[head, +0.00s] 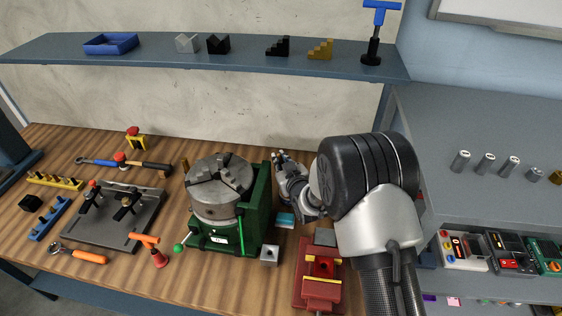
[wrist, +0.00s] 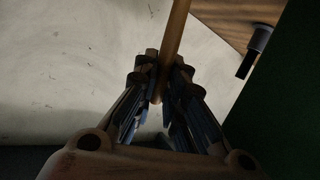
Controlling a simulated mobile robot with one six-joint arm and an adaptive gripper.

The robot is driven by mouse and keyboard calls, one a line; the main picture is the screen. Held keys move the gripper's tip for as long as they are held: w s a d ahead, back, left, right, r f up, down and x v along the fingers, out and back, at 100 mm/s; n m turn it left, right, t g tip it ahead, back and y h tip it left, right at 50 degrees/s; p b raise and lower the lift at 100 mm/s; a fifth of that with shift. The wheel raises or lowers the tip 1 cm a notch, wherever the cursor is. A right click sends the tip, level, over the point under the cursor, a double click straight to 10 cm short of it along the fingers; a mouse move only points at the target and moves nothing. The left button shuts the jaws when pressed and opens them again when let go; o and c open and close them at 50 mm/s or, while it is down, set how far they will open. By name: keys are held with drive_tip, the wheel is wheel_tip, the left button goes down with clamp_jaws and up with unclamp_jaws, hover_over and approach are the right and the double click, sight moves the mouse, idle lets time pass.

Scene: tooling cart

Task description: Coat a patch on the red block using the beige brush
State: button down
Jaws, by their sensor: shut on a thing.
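My gripper (wrist: 160,85) is shut on a beige rod (wrist: 176,30), which looks like the handle of the beige brush. The rod runs from between the fingertips to the top edge of the wrist view, and its bristles do not show. In the head view my gripper (head: 282,158) is behind the right side of the green rotary table, near the wall, and the brush cannot be made out there. A red block-like vise (head: 311,292) with tan bars stands on the bench front, in front of my gripper and partly beside my arm. No coated patch can be made out on it.
The green rotary table (head: 265,205) with a grey chuck stands just left of my gripper. A small grey block (head: 269,256) and a teal block (head: 285,220) lie between it and the vise. A shelf (head: 150,62) spans above the bench. A grey plate (head: 112,235) lies left.

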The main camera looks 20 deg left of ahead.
drive_tip(key=shift+s+d+f+b, duration=0.1)
drive_tip(key=shift+f+b, duration=0.5)
drive_tip(key=shift+b, duration=0.2)
idle(2.0)
drive_tip(key=shift+r, duration=0.1)
drive_tip(key=shift+r+p, duration=1.25)
drive_tip(key=shift+r, duration=2.35)
